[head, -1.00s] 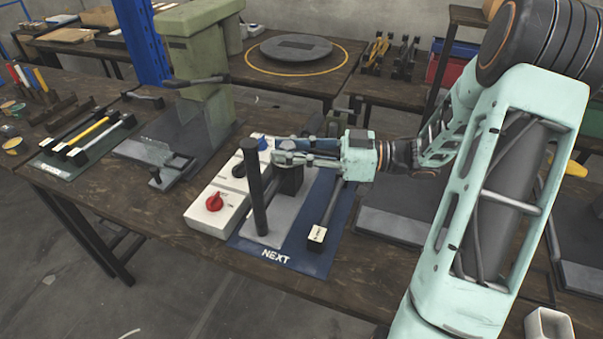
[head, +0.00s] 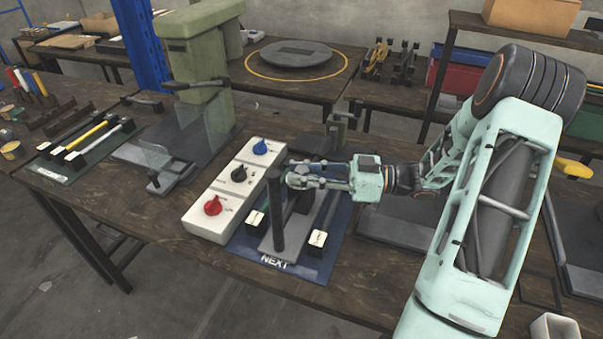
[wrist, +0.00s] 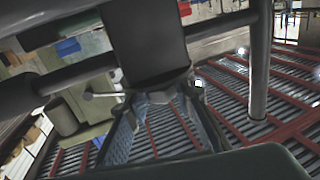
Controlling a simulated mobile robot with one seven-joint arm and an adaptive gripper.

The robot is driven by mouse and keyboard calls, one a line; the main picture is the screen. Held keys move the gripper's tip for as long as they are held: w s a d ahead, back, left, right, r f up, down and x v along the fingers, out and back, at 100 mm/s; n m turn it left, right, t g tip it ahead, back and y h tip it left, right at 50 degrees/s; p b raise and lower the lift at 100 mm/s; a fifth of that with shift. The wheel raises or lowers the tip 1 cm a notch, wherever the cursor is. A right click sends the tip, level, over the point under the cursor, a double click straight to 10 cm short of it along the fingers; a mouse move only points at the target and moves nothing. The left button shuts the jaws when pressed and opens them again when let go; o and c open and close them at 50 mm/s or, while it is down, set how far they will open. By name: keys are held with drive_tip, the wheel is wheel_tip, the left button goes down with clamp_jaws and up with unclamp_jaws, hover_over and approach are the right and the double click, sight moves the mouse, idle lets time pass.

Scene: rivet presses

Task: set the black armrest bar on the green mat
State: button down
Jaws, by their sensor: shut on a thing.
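My gripper (head: 300,178) is shut on a black bar (head: 276,215), which I take for the armrest bar. The bar stands out as a dark post over the blue mat; whether it touches anything below is hard to tell. In the wrist view a dark block (wrist: 146,40) sits at the fingertips, with a bar across it and a post (wrist: 261,65) at the right. The green mat (head: 62,177) lies at the far left of the table. Black, yellow and grey bars lie on or just beside it.
The blue mat (head: 310,271) marked NEXT holds a grey plate and black end blocks (head: 317,239). A white box (head: 208,223) with red, black and blue knobs stands beside it. A green press (head: 203,60) with clear guards stands between this box and the green mat.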

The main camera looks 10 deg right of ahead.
drive_tip(key=shift+f, duration=0.1)
drive_tip(key=c, duration=2.1)
unclamp_jaws()
drive_tip(key=shift+f, duration=0.1)
drive_tip(key=o, duration=0.4)
drive_tip(key=shift+o, duration=0.2)
